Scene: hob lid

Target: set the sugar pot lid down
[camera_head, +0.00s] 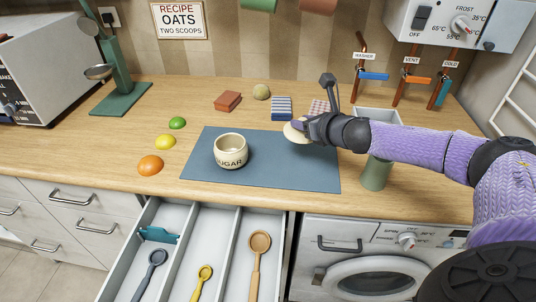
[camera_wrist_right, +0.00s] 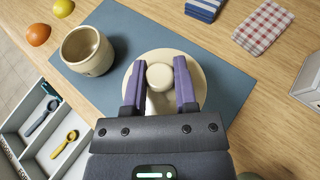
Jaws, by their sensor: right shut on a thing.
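The cream sugar pot (camera_head: 230,152) stands open and upright on the blue mat (camera_head: 255,183); it also shows in the right wrist view (camera_wrist_right: 87,52). The round cream lid (camera_head: 294,133) is at the mat's right part, to the right of the pot. My right gripper (camera_head: 304,126) is shut on the lid's knob (camera_wrist_right: 160,76), with one purple finger on each side. The lid's disc (camera_wrist_right: 195,72) lies under the fingers. I cannot tell whether it touches the mat. My left gripper is not in view.
A green cup (camera_head: 376,174) stands right of the mat, below my right forearm. Folded cloths (camera_head: 282,108), a brick-red block (camera_head: 228,101) and fruit (camera_head: 151,165) surround the mat. An open drawer (camera_head: 213,225) with utensils juts out below the counter. The mat between pot and lid is clear.

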